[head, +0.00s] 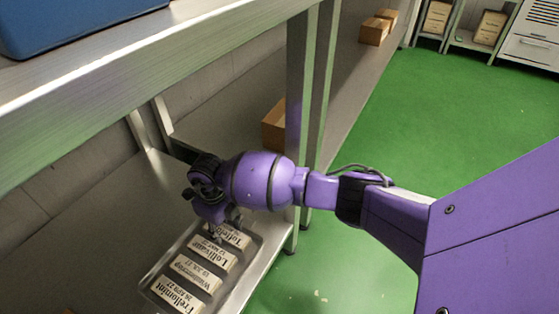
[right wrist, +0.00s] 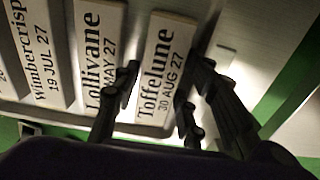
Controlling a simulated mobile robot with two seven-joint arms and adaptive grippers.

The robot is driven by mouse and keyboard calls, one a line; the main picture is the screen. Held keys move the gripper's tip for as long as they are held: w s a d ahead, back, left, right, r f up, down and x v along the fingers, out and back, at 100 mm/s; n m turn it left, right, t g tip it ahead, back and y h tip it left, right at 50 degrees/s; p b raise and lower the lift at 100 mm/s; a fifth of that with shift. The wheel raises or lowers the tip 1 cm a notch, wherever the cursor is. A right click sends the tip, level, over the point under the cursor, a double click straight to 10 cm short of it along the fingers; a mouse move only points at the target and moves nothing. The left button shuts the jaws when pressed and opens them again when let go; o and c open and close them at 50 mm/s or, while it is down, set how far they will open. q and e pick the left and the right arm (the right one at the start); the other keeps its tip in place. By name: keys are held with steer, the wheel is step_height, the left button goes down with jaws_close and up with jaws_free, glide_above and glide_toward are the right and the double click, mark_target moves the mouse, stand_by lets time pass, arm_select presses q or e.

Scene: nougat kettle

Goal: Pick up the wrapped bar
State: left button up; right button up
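Several wrapped bars lie in a row in a shallow tray (head: 166,262) on the lower metal shelf. In the head view their labels include Frellomint (head: 178,293), Wimbercrisp (head: 196,271), Lollivane (head: 214,252) and Toffelune (head: 237,237). My right gripper (head: 222,232) points down at the Toffelune end and partly covers that bar. In the right wrist view, my right gripper (right wrist: 160,88) is open, with fingers on both sides of the Toffelune bar (right wrist: 165,62). The left finger overlaps the Lollivane bar (right wrist: 98,50). Contact cannot be told. My left gripper is out of view.
The upper shelf edge (head: 130,85) runs above and left of my right arm, carrying a blue container (head: 70,22). A metal post (head: 310,90) stands just behind the arm. A cardboard box (head: 273,127) sits farther along the lower shelf. Green floor (head: 430,110) is clear to the right.

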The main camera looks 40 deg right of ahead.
steer(key=shift+w, duration=0.1)
steer(key=c, duration=0.9)
